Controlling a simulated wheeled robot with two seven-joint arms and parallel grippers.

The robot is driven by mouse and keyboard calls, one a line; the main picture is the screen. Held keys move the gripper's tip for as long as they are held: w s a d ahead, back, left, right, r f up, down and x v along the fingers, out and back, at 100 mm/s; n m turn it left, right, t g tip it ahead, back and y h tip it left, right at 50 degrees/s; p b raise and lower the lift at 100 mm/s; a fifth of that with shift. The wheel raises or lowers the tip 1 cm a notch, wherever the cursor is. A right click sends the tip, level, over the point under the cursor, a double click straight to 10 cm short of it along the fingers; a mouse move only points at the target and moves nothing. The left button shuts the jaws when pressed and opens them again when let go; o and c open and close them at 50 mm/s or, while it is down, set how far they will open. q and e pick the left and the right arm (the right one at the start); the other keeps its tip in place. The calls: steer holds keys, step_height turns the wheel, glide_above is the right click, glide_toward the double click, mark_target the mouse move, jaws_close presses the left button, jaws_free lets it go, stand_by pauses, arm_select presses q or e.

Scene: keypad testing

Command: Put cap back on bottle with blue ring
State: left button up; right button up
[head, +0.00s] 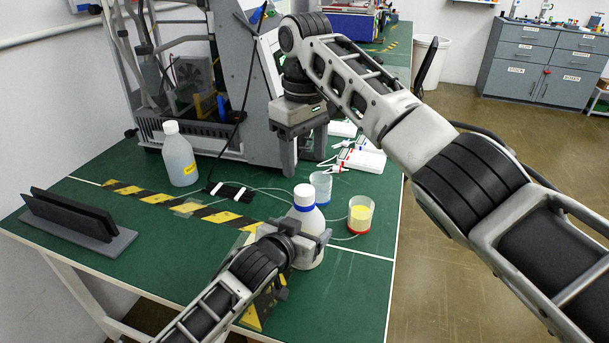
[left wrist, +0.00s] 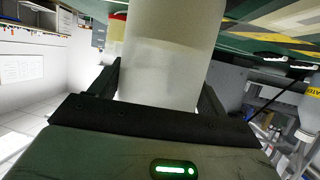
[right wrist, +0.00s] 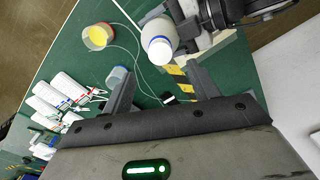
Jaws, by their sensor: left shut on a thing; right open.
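A white bottle (head: 305,218) with a blue ring (head: 304,207) stands upright near the front right of the green table. A white cap (head: 304,190) sits on top of it, above the ring. My left gripper (head: 308,243) is shut around the bottle's body, which also fills the middle of the left wrist view (left wrist: 165,60). My right gripper (head: 304,165) is open and empty, raised behind the bottle and pointing down. In the right wrist view, the cap (right wrist: 160,50) shows beyond the open fingers (right wrist: 163,88), apart from them.
A cup with yellow contents (head: 360,214) and a bluish clear cup (head: 321,186) stand close to the bottle. A second bottle (head: 180,155) with a yellow label is at the back left. A black-slotted stand (head: 80,215) sits on the left. Thin tubing crosses the table; white packs (head: 360,158) lie behind.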

arm_select(q)
steer(key=shift+f, duration=0.1)
arm_select(e)
step_height(320, 180, up, 5)
stand_by(0.3)
arm_select(q)
steer(key=o, duration=1.9)
steer(key=shift+o, duration=0.2)
steer(key=p+v, duration=0.1)
steer(key=v, duration=1.5)
arm_select(e)
steer(key=shift+r, duration=0.6)
steer(key=shift+s, duration=0.1)
